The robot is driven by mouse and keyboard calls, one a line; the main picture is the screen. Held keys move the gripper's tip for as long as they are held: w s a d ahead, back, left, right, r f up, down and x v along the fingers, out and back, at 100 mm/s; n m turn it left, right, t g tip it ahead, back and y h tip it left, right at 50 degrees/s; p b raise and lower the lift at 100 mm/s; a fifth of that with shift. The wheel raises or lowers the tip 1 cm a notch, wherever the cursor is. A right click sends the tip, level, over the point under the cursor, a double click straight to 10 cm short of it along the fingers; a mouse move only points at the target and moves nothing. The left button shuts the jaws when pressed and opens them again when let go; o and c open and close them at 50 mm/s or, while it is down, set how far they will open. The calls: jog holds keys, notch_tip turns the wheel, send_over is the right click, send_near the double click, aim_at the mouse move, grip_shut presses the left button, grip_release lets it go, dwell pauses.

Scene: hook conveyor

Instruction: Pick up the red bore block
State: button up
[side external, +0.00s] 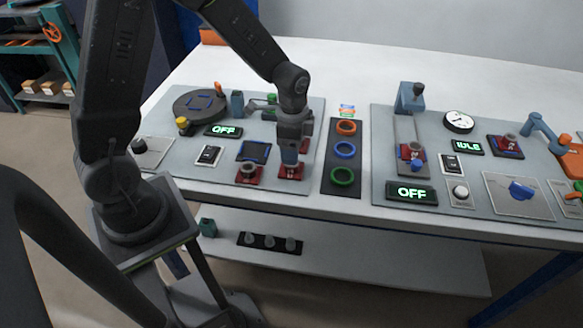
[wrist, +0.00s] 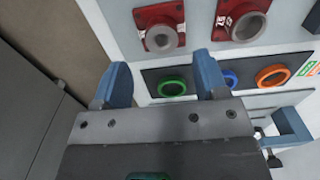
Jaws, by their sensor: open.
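Two red bore blocks lie side by side on the left panel in the side view: a left one (side external: 249,175) and a right one (side external: 291,172). Both have a grey round bore. My gripper (side external: 289,158) points down at the right block and partly covers it; I cannot tell the gap to it. In the wrist view my gripper (wrist: 160,75) has its blue fingers apart with nothing held between them. Two red blocks (wrist: 160,26) (wrist: 241,19) show beyond the fingertips at the top. More red blocks sit on the right panel (side external: 410,155) (side external: 507,146).
A black strip (side external: 340,187) with orange, blue and green rings stands just right of my gripper. A blue-framed pad (side external: 254,152), a switch (side external: 208,156) and a dark turntable (side external: 200,104) are to its left. A slide fixture (side external: 410,97) stands on the right panel.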

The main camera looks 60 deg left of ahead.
aim_at(291, 167)
jog(key=shift+a+f, duration=0.15)
jog(key=shift+f, duration=2.75)
jog(key=shift+c, duration=0.5)
